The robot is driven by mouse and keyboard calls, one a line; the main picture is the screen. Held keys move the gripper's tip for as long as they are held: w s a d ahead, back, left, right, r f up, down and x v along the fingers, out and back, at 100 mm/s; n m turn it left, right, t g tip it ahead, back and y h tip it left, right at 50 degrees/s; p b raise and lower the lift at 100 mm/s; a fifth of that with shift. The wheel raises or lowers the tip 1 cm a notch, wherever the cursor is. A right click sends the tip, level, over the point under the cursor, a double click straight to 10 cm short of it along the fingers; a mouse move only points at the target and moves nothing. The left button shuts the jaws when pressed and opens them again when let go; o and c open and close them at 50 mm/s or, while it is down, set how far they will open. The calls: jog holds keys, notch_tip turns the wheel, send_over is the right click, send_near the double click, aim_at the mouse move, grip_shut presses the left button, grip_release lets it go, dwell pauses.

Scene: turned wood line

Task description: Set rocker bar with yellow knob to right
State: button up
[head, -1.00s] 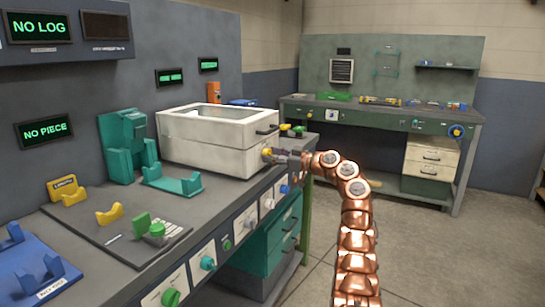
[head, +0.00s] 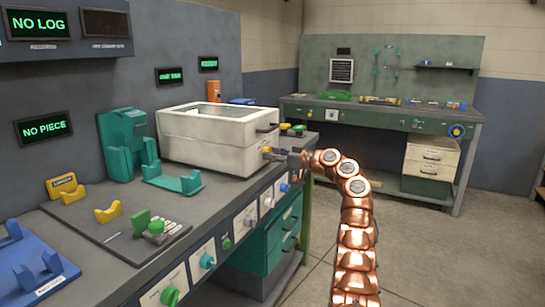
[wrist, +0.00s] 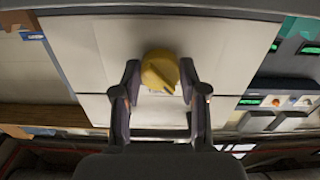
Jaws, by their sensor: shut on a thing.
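The yellow knob (head: 267,150) is on the front end of the white box (head: 215,150), near its lower right corner, mostly hidden by my gripper in the head view. In the wrist view the round yellow knob (wrist: 158,68) sits on a pale panel, with a dark mark on its lower right. My gripper (wrist: 159,76) has one finger on each side of the knob and is shut on it. It also reaches the knob from the right in the head view (head: 274,154). A separate rocker bar cannot be made out.
The white box stands on the grey bench (head: 100,245). A teal cradle (head: 172,182) lies in front of it. Several coloured knobs line the bench front, with a teal drawer unit (head: 270,250) below. Open floor lies on the right, before a green workbench (head: 380,115).

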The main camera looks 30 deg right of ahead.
jog(key=m+p, duration=0.2)
jog(key=m, duration=0.6)
jog(key=m+p, duration=0.2)
jog(key=m, duration=0.7)
jog(key=shift+a+r, duration=0.1)
jog(key=shift+r, duration=0.1)
dwell(1.3)
jog(key=shift+f+m+p, duration=0.1)
jog(key=shift+m+p, duration=0.7)
jog(key=shift+p, duration=0.1)
jog(key=o, duration=1.1)
jog(key=shift+o, duration=0.2)
